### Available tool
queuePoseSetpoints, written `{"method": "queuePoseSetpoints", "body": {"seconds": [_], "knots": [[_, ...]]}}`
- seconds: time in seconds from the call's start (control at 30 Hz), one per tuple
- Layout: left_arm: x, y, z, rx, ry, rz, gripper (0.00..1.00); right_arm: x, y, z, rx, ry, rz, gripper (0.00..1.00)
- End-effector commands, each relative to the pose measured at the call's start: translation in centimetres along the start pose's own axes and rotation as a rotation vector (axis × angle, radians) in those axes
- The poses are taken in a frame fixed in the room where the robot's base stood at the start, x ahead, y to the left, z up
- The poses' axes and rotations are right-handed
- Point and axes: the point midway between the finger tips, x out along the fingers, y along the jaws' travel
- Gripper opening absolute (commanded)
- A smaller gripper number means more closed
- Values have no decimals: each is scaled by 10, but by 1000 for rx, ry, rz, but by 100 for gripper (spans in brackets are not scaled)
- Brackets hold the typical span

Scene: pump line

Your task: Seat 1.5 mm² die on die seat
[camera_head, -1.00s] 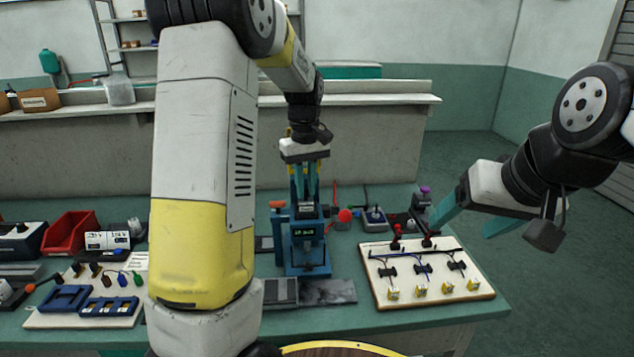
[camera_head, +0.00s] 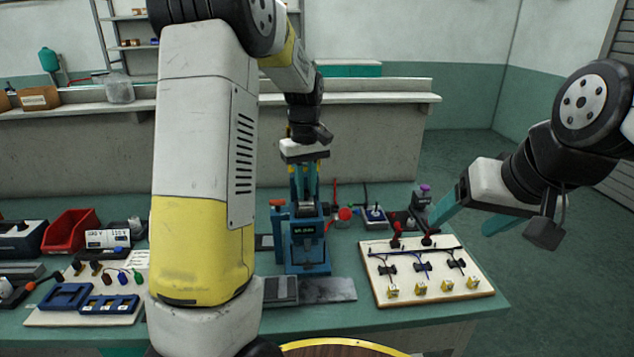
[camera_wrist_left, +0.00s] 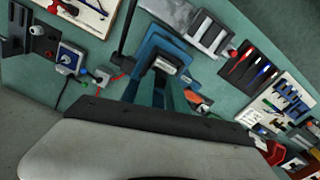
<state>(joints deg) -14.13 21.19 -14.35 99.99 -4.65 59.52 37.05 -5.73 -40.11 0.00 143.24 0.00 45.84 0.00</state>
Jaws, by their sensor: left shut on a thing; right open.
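The blue press (camera_head: 306,250) with a small lit display stands on the green bench. My left gripper (camera_head: 305,198) points straight down over its top, teal fingers close together. In the left wrist view, the fingers (camera_wrist_left: 163,92) are shut on a small grey metal piece, apparently the die (camera_wrist_left: 166,66), at the top of the press. The die seat is hidden beneath it, and I cannot tell whether the die touches it. My right gripper (camera_head: 462,222) is open and empty, above the right end of the bench.
A white board (camera_head: 425,288) with cables and yellow connectors lies right of the press. A red ball knob (camera_head: 345,213) and a blue-grey device (camera_head: 375,217) stand close by. A red bin (camera_head: 70,232) and blue trays (camera_head: 108,305) are at left.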

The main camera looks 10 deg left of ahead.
Motion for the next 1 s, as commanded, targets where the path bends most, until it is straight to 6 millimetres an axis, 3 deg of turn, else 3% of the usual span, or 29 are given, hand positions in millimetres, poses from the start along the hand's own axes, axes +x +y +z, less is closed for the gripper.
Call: {"method": "queuePoseSetpoints", "body": {"seconds": [0.13, 0.17, 0.3, 0.5, 0.57, 1.0], "knots": [[1, -1, 0, -2, -1, -2, 0, 0, 0, 0, 0, 0, 0, 72], [1, -1, 0, -2, -1, -2, 19, 0, 0, 0, 0, 0, 0, 72], [1, -1, 0, -3, -1, -2, 42, 0, 0, 0, 0, 0, 0, 72], [1, -1, 0, -3, -1, -3, 42, 0, 0, 0, 0, 0, 0, 72], [2, -1, 0, -3, -2, -3, 50, 0, 0, 0, 0, 0, 0, 72], [-7, -1, -1, -3, 1, -2, 50, 0, 0, 0, 0, 0, 0, 72]]}}
